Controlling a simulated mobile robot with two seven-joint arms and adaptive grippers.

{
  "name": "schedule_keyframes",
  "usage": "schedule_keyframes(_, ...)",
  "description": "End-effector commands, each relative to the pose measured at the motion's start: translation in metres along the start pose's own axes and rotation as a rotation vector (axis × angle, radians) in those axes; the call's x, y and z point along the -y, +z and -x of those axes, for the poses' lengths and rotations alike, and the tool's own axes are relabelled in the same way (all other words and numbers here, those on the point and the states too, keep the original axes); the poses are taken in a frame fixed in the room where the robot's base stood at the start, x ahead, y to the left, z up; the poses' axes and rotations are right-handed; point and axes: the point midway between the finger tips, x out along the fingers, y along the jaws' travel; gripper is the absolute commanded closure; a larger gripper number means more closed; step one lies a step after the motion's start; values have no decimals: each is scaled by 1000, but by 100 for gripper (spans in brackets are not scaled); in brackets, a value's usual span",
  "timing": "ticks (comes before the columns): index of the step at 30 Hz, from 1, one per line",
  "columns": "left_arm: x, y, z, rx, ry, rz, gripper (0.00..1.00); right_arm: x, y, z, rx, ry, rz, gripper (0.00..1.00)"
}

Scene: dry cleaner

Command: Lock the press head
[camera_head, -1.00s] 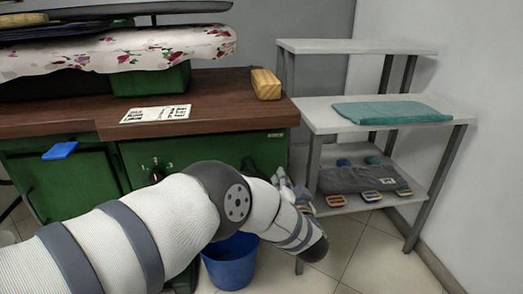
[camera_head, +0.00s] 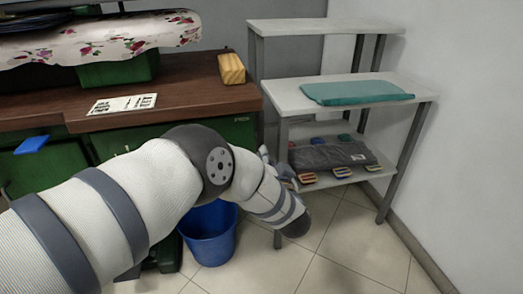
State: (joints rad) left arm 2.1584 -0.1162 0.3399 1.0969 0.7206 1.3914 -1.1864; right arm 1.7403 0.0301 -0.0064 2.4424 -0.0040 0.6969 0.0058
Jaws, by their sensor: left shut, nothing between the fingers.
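The press stands at the left, with a white floral padded board (camera_head: 100,40) above a green support (camera_head: 118,71). Only a dark edge of the press head (camera_head: 45,20) shows above the board at the top left, cut off by the frame. No lock or latch can be made out. My left arm comes in from the left in front of the press cabinet. My left gripper (camera_head: 283,172), partly hidden behind the wrist, is shut and empty beside the shelf's left front leg, apart from the board. My right gripper is out of view.
A wooden block (camera_head: 232,69) and a printed card (camera_head: 122,104) lie on the brown worktop (camera_head: 185,82). A blue bucket (camera_head: 208,240) stands below my arm. A grey shelf (camera_head: 290,97) holds a teal cloth (camera_head: 357,92). The tiled floor at right is clear.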

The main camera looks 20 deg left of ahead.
Motion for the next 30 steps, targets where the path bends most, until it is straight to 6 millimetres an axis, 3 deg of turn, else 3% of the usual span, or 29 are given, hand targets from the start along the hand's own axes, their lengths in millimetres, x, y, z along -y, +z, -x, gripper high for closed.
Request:
schedule_keyframes(6, 1, -1, 50, -2, -1, -1, 100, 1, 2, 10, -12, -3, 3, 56)
schedule_keyframes(12, 0, 0, 74, -1, -3, 0, 100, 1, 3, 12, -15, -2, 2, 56)
schedule_keyframes(27, 0, 2, 78, 1, -3, -1, 100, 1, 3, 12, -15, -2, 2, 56)
schedule_keyframes(29, -3, 9, 80, 6, 18, -6, 100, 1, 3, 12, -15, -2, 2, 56)
schedule_keyframes(30, -9, 23, 84, 17, 57, -13, 100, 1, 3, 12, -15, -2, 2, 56)
